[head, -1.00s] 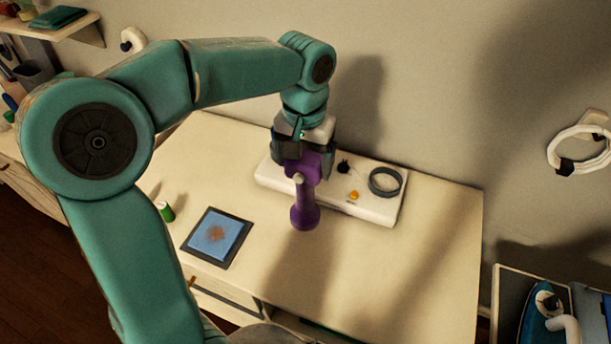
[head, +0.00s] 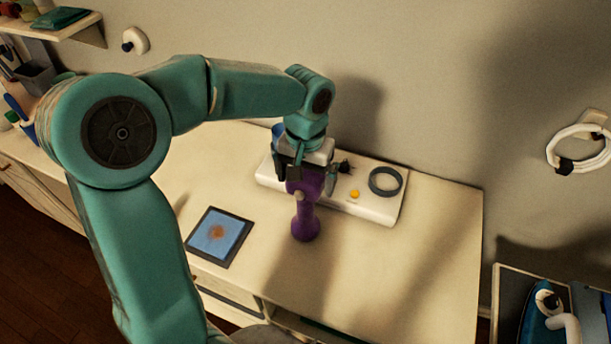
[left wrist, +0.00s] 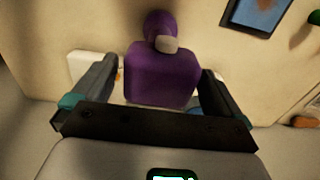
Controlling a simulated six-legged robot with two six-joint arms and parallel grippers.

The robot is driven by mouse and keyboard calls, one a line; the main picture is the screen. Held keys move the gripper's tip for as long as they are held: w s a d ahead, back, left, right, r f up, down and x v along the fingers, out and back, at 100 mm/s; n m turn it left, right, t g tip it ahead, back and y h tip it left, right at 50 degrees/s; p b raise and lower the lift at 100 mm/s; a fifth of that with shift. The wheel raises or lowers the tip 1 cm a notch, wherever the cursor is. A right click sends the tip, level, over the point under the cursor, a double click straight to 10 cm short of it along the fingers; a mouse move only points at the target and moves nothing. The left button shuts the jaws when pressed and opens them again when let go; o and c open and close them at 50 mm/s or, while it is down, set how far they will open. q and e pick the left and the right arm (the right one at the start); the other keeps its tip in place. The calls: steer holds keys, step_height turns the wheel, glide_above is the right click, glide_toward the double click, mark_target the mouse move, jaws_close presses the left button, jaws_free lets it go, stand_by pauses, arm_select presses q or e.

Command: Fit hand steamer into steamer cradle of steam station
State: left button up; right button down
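The purple hand steamer (head: 306,222) has a narrow handle with a round end and a light knob; its wider block (left wrist: 160,78) is at the gripper. My left gripper (head: 306,182) is around this block, its fingers apart. I cannot tell what bears the steamer. The white steam station (head: 362,205) lies behind it against the wall, with a dark ring-shaped cradle (head: 385,194) at its right end. My right gripper is not in view.
A dark-framed blue pad (head: 218,237) with a brown stain lies on the table (head: 420,265) to the left. The table's front right is clear. A white ring-shaped holder (head: 578,150) is on the right wall. A blue iron (head: 538,310) stands at the lower right.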

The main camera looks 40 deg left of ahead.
arm_select(q)
steer(key=shift+s+r, duration=0.25)
steer(key=shift+r, duration=0.2)
step_height(320, 180, up, 12)
steer(key=shift+f, duration=0.2)
